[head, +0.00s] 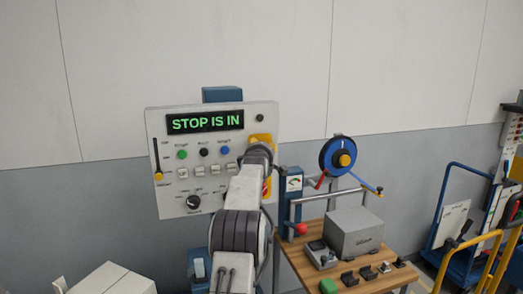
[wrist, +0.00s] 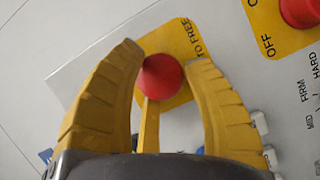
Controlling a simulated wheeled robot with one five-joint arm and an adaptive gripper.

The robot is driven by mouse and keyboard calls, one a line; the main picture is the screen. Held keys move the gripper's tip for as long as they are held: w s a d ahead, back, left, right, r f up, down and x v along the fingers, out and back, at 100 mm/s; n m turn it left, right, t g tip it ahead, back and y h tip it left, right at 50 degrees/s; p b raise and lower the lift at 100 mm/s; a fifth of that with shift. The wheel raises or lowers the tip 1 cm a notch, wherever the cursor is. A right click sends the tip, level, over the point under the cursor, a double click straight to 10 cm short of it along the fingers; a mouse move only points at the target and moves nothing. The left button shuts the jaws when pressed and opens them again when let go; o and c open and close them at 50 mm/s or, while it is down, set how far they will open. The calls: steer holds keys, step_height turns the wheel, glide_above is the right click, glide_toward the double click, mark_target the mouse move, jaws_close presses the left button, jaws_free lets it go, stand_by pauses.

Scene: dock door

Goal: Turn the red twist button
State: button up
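The left finger overlaps or lies close to the button's left edge; a gap shows on the right. I cannot tell whether either finger touches it. In the head view my arm hides the button and the fingers in front of the control panel (head: 165,203). The panel's display (head: 205,122) reads "STOP IS IN" in green.
A second red button (wrist: 300,10) on a yellow plate marked "OFF" is at the wrist view's upper right. The panel also has a slider (head: 157,160), several small buttons and a black knob (head: 194,202). A wooden bench (head: 345,280) with a grey box (head: 353,233) stands right.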

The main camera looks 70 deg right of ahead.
steer(key=o, duration=0.4)
steer(key=shift+o, duration=0.2)
steer(key=shift+a, duration=0.1)
steer(key=v, duration=1.1)
steer(key=shift+a, duration=0.35)
steer(key=shift+s, duration=0.1)
